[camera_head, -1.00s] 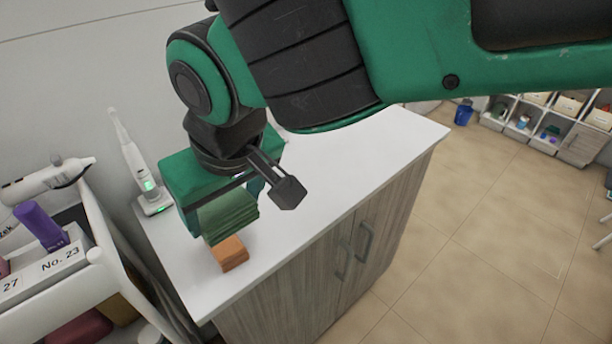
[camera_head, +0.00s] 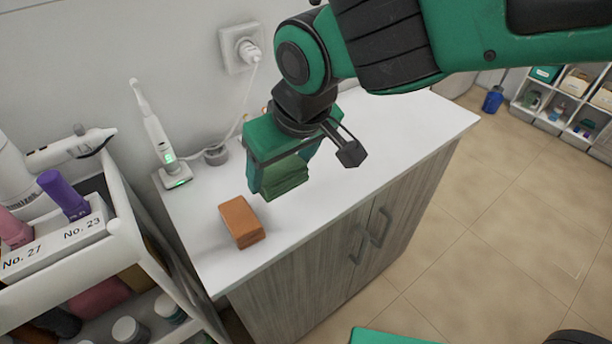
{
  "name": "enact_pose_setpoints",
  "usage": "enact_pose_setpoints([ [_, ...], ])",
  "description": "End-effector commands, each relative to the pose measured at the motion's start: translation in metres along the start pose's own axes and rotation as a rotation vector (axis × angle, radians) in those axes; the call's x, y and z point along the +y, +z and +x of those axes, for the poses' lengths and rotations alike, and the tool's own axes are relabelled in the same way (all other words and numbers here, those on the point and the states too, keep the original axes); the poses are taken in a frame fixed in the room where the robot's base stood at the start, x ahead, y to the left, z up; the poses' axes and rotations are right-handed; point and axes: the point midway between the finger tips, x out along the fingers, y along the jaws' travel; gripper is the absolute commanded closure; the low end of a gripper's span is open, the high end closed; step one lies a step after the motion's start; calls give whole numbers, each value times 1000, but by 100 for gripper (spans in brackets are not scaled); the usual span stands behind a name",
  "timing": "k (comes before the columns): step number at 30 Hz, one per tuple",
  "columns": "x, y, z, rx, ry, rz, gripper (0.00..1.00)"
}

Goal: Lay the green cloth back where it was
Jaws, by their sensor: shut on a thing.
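The green cloth (camera_head: 287,180) is a folded stack held under my gripper (camera_head: 280,172), in the middle of the camera view. My gripper is shut on it, and its green body and fingers hide part of the cloth. The cloth appears to be above the white cabinet top (camera_head: 330,190), to the right of an orange-brown folded block (camera_head: 241,222). Cloth and block are apart. I cannot tell exactly how high the cloth is above the surface.
An electric toothbrush (camera_head: 154,132) stands on its charger at the back left, with a cord to a wall socket (camera_head: 243,48). A white cart (camera_head: 120,238) with numbered bottles is at the left. The cabinet top to the right of my gripper looks clear.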

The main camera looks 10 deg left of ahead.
Motion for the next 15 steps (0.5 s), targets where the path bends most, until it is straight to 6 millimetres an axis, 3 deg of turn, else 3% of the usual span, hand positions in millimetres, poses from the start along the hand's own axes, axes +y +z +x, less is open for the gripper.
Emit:
enact_pose_setpoints([
  [6,40,3,25,-2,1,3,48],
  [15,58,7,42,-1,-1,-2,48],
])
